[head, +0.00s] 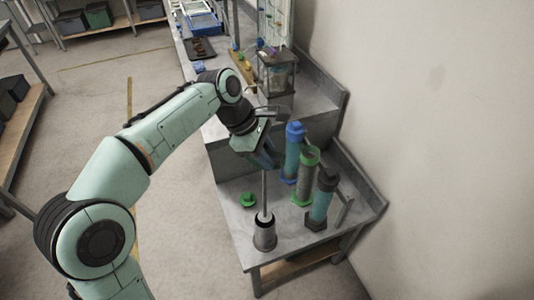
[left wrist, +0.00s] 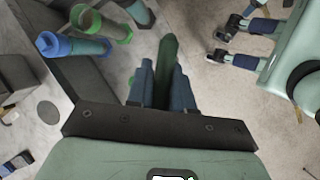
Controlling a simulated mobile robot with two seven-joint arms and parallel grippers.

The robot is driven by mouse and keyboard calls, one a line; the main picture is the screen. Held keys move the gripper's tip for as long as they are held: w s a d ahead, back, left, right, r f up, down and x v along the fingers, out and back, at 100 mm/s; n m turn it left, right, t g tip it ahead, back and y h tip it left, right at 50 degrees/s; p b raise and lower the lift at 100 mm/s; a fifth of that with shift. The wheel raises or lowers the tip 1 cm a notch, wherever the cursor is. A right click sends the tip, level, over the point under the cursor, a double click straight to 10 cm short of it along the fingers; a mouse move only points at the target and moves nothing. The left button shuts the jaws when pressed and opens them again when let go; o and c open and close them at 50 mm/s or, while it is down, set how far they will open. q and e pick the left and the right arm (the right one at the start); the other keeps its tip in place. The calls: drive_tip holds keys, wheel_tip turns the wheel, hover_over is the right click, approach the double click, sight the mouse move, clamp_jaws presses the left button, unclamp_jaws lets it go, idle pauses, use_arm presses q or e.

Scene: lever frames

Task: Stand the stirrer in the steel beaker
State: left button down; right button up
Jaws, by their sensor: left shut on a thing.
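My left gripper (head: 264,154) is shut on the stirrer and holds it upright above the front of the bench. The stirrer's thin grey shaft (head: 264,190) hangs straight down from the fingers. Its lower end meets the mouth of the steel beaker (head: 265,238); I cannot tell how deep it reaches inside. The beaker stands upright near the bench's front edge. In the left wrist view a dark green handle (left wrist: 167,62) shows between the left gripper's blue fingers (left wrist: 166,90). The beaker is hidden there. My right gripper (left wrist: 220,45) appears open and empty, away over the floor.
Blue-capped (head: 293,150), green-topped (head: 306,175) and black-capped (head: 322,200) cylinders stand close right of the beaker. A green ring-like piece (head: 248,199) lies to its left. A raised shelf (head: 325,98) and the wall bound the bench behind and right.

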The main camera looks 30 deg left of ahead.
sight(263, 169)
drive_tip(key=shift+w+r, duration=0.15)
drive_tip(key=shift+r, duration=0.1)
use_arm(q)
drive_tip(key=shift+f+b, duration=1.85)
drive_tip(key=shift+f, duration=1.9)
use_arm(e)
drive_tip(key=f, duration=0.1)
drive_tip(key=s+f, duration=0.1)
drive_tip(key=f, duration=0.1)
drive_tip(key=s+f, duration=0.1)
drive_tip(key=shift+f, duration=0.25)
use_arm(q)
drive_tip(key=shift+f, duration=0.15)
use_arm(e)
drive_tip(key=shift+f, duration=0.1)
use_arm(q)
wheel_tip(263, 169, down, 7)
drive_tip(key=b, duration=0.4)
use_arm(e)
drive_tip(key=shift+s+f, duration=0.25)
drive_tip(key=shift+f, duration=0.75)
drive_tip(key=shift+s+f, duration=0.25)
drive_tip(key=shift+f, duration=0.75)
use_arm(q)
drive_tip(key=shift+f, duration=0.2)
use_arm(e)
drive_tip(key=shift+f, duration=0.1)
